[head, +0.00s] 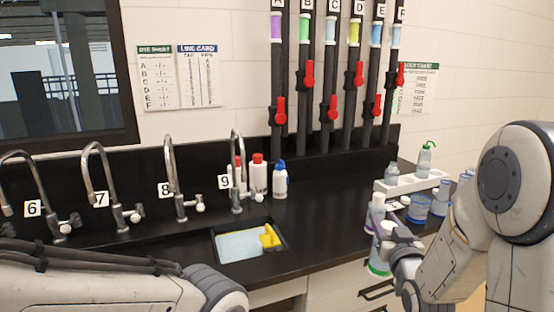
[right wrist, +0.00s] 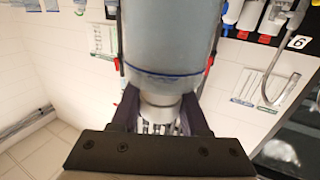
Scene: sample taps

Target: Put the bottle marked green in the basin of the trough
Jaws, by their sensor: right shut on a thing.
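My right gripper (head: 386,236) is shut on a bottle (head: 379,266) at the right front edge of the counter. In the head view the held bottle looks pale, with green near its bottom end. In the right wrist view the bottle (right wrist: 172,40) fills the upper middle, grey-blue with a dark blue ring, and the jaws hide part of it. The trough's basin (head: 235,244) is sunk in the black counter, left of the held bottle and apart from it, with pale blue inside. My left gripper is out of view; only its arm shows at lower left.
A yellow piece (head: 270,238) sits at the basin's right side. White red-capped bottles (head: 258,175) and a blue-capped bottle (head: 280,180) stand behind it. A white rack (head: 412,183) holds a green-topped bottle (head: 425,160). Curved taps line the back left. Counter between basin and rack is clear.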

